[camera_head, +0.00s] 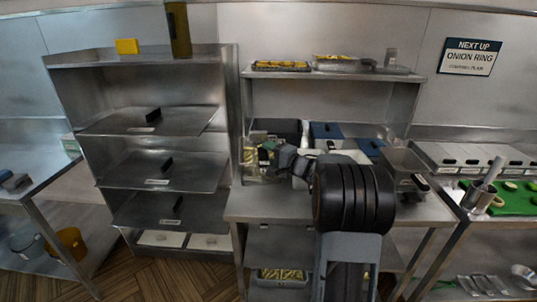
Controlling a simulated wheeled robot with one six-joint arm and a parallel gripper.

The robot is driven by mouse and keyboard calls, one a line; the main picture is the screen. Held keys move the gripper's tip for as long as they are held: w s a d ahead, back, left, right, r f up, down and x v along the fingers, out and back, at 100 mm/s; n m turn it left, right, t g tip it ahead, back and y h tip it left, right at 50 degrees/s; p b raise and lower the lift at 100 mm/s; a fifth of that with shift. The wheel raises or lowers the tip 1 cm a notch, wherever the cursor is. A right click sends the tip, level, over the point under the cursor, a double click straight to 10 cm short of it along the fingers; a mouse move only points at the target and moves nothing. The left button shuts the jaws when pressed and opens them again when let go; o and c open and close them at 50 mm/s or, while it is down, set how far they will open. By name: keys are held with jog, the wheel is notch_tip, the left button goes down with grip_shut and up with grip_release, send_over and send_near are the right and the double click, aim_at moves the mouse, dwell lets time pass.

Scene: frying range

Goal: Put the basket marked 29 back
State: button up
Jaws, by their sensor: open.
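I cannot read the number 29 on anything in view, so I cannot tell which thing is the marked basket. A grey basket or bin (281,275) with yellowish pieces in it sits on the low shelf under the middle counter. My gripper (268,153) is at the left of the middle counter, pointing left, beside a clear container (258,168) with greenish contents. It looks open, and I see nothing held in it. My thick black arm hides much of the counter's middle.
A steel rack (165,70) with several slanted panels with black handles stands at left. Blue-lidded bins (326,131) stand at the counter's back. Trays of yellow food (281,66) are on the upper shelf. A green board (510,196) lies at right, below an onion ring sign (471,57).

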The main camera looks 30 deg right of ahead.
jog(key=v, duration=1.3)
jog(key=shift+s+b, duration=0.2)
jog(key=shift+b, duration=0.15)
jog(key=shift+r, duration=0.1)
